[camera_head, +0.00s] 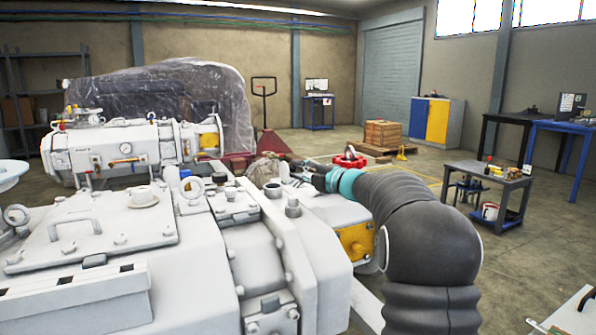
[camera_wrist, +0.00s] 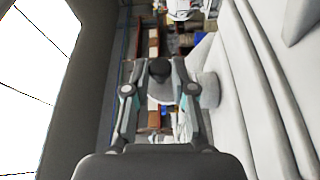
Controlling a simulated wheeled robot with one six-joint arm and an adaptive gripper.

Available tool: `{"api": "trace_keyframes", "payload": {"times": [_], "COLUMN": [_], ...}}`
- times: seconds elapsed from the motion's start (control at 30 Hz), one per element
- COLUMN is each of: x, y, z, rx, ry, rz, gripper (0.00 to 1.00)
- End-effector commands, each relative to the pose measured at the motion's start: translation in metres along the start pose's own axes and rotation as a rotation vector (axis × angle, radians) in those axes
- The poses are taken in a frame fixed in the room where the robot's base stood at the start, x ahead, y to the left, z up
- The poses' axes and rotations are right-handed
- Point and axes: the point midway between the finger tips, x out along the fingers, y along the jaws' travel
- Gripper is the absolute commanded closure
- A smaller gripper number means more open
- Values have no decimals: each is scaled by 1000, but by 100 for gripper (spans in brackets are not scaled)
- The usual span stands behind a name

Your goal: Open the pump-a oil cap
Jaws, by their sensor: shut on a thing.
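In the wrist view my gripper (camera_wrist: 160,72) is shut on a dark rounded cap (camera_wrist: 160,68), with one finger on each side of it. A pale part shows just below the cap between the fingers. I cannot tell whether the cap is seated or free. In the head view my gripper (camera_head: 303,170) reaches in from the right, above the far side of the large white pump (camera_head: 110,255). The cap in its grip cannot be made out there. I cannot tell from any label which pump is pump-a.
The pump top carries dark fittings (camera_head: 293,207), bolts and a handled cover (camera_head: 75,228). A white machine with a gauge (camera_head: 126,149) stands behind it. A grey cart (camera_head: 490,178) stands at right. The floor between cart and pump is open. A white surface (camera_wrist: 245,100) lies close beside my gripper.

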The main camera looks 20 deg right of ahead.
Motion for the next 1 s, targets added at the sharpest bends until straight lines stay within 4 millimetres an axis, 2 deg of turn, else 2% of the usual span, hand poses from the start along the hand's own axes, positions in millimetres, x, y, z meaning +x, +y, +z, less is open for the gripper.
{"api": "trace_keyframes", "payload": {"times": [0.3, 0.33, 0.4, 0.43, 0.77, 0.87, 1.0], "x": [0, 0, 0, 0, -2, -10, -32], "y": [0, 0, 0, 0, 0, 0, 0], "z": [0, 0, 0, 0, 0, 1, 1], "rx": [1, 1, 1, 1, 0, 1, 1], "ry": [0, 0, 0, 0, -1, -2, -3], "rz": [0, 0, 0, 0, 0, 0, 0], "gripper": [100, 73, 55, 51, 51, 51, 51]}}
